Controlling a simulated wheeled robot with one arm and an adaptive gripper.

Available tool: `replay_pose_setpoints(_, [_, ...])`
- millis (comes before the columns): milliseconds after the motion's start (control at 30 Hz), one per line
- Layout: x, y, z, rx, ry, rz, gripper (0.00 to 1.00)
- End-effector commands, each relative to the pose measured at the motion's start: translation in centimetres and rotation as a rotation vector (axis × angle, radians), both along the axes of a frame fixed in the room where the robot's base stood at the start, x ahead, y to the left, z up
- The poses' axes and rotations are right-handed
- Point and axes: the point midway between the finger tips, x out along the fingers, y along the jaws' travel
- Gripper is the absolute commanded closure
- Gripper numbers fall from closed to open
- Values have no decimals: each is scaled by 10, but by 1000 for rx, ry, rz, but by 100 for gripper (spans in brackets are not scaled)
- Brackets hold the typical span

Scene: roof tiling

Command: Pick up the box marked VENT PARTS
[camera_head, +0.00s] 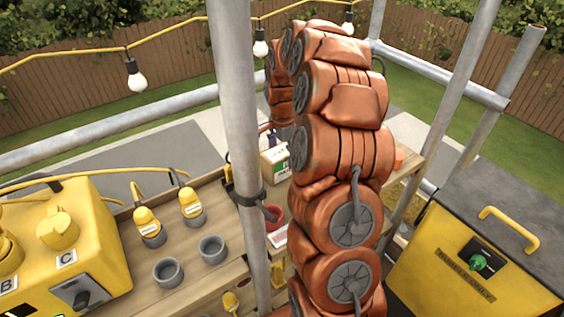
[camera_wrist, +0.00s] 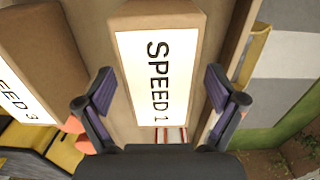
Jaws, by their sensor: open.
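No box with readable VENT PARTS lettering shows in either view. In the wrist view, my gripper (camera_wrist: 158,78) is open. A tan box (camera_wrist: 203,45) with a white label reading SPEED 1 lies in line with the gap between the fingers; I cannot tell how far beyond them it is. A second tan box (camera_wrist: 55,40), labelled SPEED 3, is at the left.
A grey scaffold pole (camera_head: 234,110) stands upright in front of the bench. A yellow unit (camera_head: 70,240) with knobs is at the left, near two grey cups (camera_head: 212,249). A yellow bin (camera_head: 465,270) with a dark lid is at the right. A red cup (camera_head: 272,216) is near my arm.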

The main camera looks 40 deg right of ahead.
Motion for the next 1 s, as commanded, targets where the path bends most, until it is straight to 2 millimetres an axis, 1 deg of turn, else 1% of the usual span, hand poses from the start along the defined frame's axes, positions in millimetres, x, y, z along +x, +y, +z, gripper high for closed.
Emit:
replay_pose_setpoints(33, [0, 0, 0, 0, 0, 0, 9])
replay_pose_setpoints(67, [0, 0, 0, 0, 0, 0, 12])
replay_pose_setpoints(767, [0, 0, 0, 0, 1, 0, 85])
replay_pose_setpoints(800, [0, 0, 0, 0, 0, 0, 87])
replay_pose_setpoints(1000, [0, 0, 1, 0, 0, 0, 87])
